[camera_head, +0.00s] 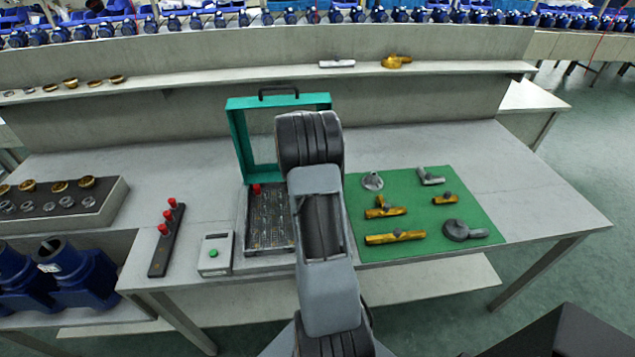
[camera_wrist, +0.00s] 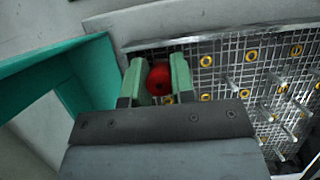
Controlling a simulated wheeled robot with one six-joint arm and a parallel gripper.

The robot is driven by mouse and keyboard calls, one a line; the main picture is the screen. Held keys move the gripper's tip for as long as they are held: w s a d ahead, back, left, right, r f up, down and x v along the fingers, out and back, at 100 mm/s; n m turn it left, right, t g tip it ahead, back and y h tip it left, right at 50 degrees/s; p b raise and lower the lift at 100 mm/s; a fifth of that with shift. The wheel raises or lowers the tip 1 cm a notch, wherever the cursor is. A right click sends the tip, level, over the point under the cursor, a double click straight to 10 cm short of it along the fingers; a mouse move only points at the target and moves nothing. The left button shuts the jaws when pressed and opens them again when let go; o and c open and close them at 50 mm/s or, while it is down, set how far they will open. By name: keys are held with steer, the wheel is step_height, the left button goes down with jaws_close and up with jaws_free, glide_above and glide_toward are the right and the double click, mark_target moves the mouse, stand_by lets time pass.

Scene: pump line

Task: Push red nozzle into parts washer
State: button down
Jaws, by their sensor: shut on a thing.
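The parts washer is an open case with a green-framed lid (camera_head: 237,135) standing up at the back and a metal grid tray (camera_head: 262,235) in its base. In the wrist view the grid (camera_wrist: 232,62) shows several brass-coloured rings and upright pins. A red nozzle (camera_wrist: 159,80) is between the green fingers of my gripper (camera_wrist: 156,84), which is shut on it over the grid's edge near the lid. The head view shows a red nozzle top (camera_head: 257,189) at the grid's back left; my arm hides much of the washer. Whether the nozzle is seated cannot be told.
A dark rack with several red nozzles (camera_head: 168,214) and a grey box with a green button (camera_head: 215,254) stand left of the washer. A green mat (camera_head: 410,215) with metal fittings lies to the right. The raised lid (camera_wrist: 60,72) is close to my gripper.

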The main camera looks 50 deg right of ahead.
steer(key=shift+f, duration=0.25)
steer(key=c, duration=0.9)
jaws_free()
steer(key=shift+r, duration=0.1)
steer(key=shift+w+r, duration=0.1)
steer(key=shift+r, duration=0.15)
steer(key=shift+p+v, duration=2.3)
steer(key=shift+v, duration=0.45)
steer(key=shift+b+v, duration=0.3)
steer(key=shift+v, duration=3.4)
